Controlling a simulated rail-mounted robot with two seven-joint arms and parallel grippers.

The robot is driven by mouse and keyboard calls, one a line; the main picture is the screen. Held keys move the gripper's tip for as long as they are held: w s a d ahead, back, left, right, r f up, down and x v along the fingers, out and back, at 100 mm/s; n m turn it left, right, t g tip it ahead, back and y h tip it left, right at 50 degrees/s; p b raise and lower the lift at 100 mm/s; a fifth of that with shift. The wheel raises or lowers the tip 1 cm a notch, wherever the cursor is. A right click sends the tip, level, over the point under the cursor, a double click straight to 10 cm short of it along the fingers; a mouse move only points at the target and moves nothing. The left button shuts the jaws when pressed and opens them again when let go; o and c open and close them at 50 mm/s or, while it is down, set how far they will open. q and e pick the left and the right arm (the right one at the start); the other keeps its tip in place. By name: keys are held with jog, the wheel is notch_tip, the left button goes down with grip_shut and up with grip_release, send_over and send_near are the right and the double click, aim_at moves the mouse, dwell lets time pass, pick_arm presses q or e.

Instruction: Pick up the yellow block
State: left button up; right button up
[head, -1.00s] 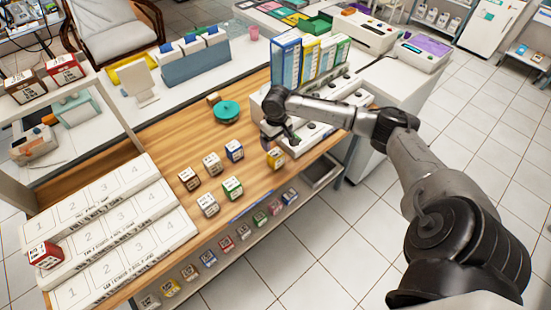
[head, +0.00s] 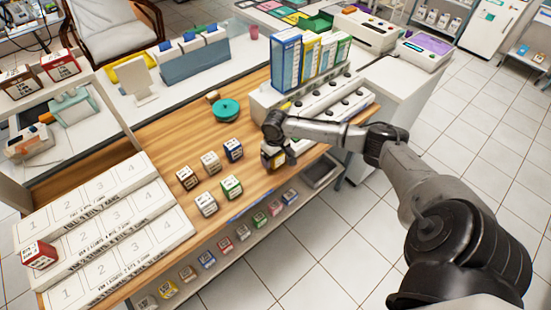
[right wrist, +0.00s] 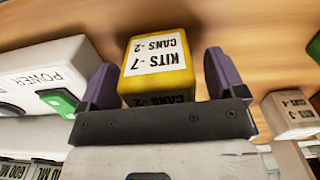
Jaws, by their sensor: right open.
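The yellow block (right wrist: 158,65) carries a white label reading "KITS -7, CANS -2" and sits on the wooden counter. In the right wrist view it lies between the two purple fingers of my right gripper (right wrist: 160,78). The fingers are open, one on each side of the block, with a gap visible beside it. In the head view my right gripper (head: 275,155) is low over the counter's right front part and hides most of the block. My left gripper is not in view.
Several labelled blocks stand left of the gripper, including a green one (head: 231,187) and a blue one (head: 233,150). A white device (right wrist: 45,75) is close beside the block. A teal disc (head: 226,110) lies farther back. Bare wood (head: 160,145) shows at left.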

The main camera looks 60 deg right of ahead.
jog(key=shift+f, duration=0.6)
jog(key=shift+c, duration=0.2)
jog(key=shift+r, duration=0.1)
jog(key=c, duration=1)
